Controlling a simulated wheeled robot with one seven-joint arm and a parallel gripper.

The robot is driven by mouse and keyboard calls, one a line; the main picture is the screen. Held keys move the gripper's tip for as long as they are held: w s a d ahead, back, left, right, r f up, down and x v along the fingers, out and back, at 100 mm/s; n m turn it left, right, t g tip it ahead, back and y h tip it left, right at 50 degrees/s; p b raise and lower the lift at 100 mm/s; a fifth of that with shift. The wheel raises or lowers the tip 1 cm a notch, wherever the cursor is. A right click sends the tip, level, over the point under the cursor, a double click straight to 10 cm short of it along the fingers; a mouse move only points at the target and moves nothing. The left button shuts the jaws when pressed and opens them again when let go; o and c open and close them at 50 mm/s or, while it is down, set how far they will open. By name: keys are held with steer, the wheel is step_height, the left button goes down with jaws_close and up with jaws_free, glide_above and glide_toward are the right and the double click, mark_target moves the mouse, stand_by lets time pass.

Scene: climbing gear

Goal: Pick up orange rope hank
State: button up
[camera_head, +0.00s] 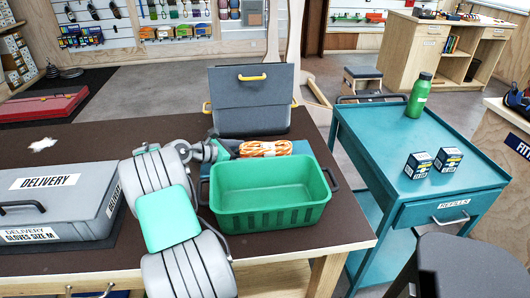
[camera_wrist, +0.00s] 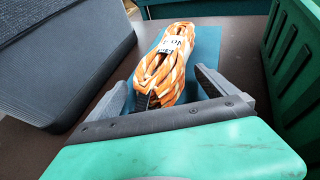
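The orange rope hank (camera_head: 266,148), with white flecks and a pale label band, lies on a blue mat (camera_wrist: 207,45) on the dark table behind the green crate. In the wrist view the rope hank (camera_wrist: 160,72) runs away from me, its near end between my fingers. My gripper (camera_wrist: 160,82) is open, with one grey finger on each side of the hank and visible gaps beside it. In the head view my gripper (camera_head: 228,150) is at the hank's left end, partly hidden behind the crate and my arm.
The green crate (camera_head: 270,213) stands close in front of the hank, at right in the wrist view. A grey case (camera_head: 250,108) with a yellow handle stands behind. A grey delivery box (camera_head: 60,205) is at left. A teal cart (camera_head: 385,150) with a green bottle (camera_head: 419,95) stands right.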

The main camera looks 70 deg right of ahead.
steer(key=c, duration=1.8)
steer(key=shift+o, duration=0.2)
steer(key=shift+r, duration=0.1)
